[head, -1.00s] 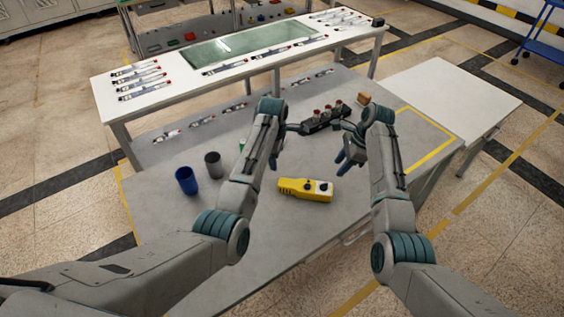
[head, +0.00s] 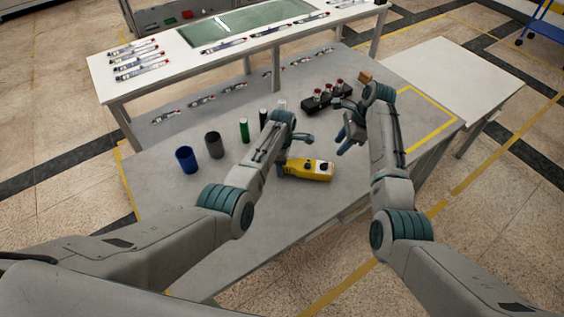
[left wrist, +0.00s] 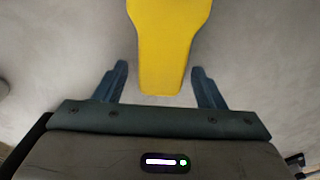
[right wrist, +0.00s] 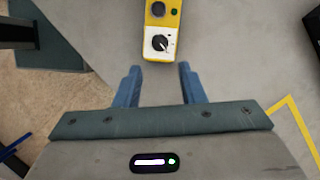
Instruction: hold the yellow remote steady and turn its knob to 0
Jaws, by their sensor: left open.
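The yellow remote (head: 310,170) lies on the grey table, with two dark round controls on top. In the right wrist view, its black knob (right wrist: 160,43) sits on a white panel; a white mark on it points to the lower right. The scale marks are too small to read. My left gripper (head: 292,148) is open at the remote's left end. In the left wrist view, the yellow end (left wrist: 163,65) reaches between the spread fingers with gaps on both sides. My right gripper (head: 345,137) is open and empty, above and right of the remote, apart from its knob end.
A blue cup (head: 187,160), a grey cup (head: 213,145) and a green cylinder (head: 244,130) stand to the left. A black holder with red-topped items (head: 328,98) stands behind. A brown block (head: 365,77) is near the right gripper. The table front is clear.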

